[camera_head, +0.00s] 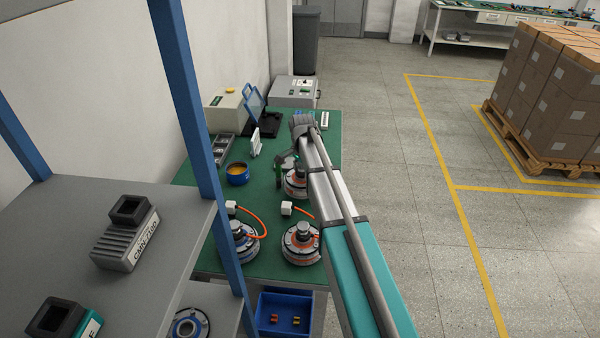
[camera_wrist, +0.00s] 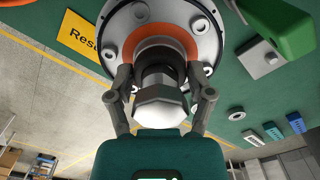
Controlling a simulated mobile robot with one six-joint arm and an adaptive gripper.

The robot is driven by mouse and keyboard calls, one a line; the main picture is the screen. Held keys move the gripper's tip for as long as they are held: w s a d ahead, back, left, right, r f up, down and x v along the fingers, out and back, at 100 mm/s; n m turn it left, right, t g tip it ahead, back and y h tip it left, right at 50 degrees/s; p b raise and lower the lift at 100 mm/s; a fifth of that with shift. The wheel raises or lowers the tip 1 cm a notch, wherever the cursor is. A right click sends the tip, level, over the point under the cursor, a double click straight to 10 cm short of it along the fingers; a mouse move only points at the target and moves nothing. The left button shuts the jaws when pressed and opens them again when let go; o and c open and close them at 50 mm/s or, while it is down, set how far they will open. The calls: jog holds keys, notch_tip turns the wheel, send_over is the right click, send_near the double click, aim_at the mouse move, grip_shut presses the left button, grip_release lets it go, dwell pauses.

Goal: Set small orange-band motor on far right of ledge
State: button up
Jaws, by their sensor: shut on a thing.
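A motor with an orange band (camera_wrist: 188,44) fills the top of the wrist view, with a silver flange, a dark shaft and a bright hex end. My gripper (camera_wrist: 162,88) is shut on its shaft, one finger on each side. In the head view this motor (camera_head: 295,188) is at the right side of the green bench, partly hidden by my arm and gripper (camera_head: 289,162). I cannot tell whether it touches the bench. A larger-looking orange-band motor (camera_head: 301,246) stands nearer, beside a blue-band motor (camera_head: 241,246). I cannot tell which surface is the ledge.
A grey shelf (camera_head: 170,235) with blue posts (camera_head: 188,85) stands at the left, carrying boxy devices. A blue bin (camera_head: 285,312) sits below. Floor at right is clear up to stacked cartons (camera_head: 545,85).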

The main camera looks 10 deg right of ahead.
aim_at(302, 177)
jog(key=shift+f+b, duration=1.3)
jog(key=shift+f, duration=0.2)
jog(key=o, duration=1.3)
jog(key=shift+r, duration=0.2)
notch_tip(302, 177, up, 12)
jog(key=p, duration=1.2)
jog(key=shift+f, duration=0.15)
jog(key=shift+s, duration=0.1)
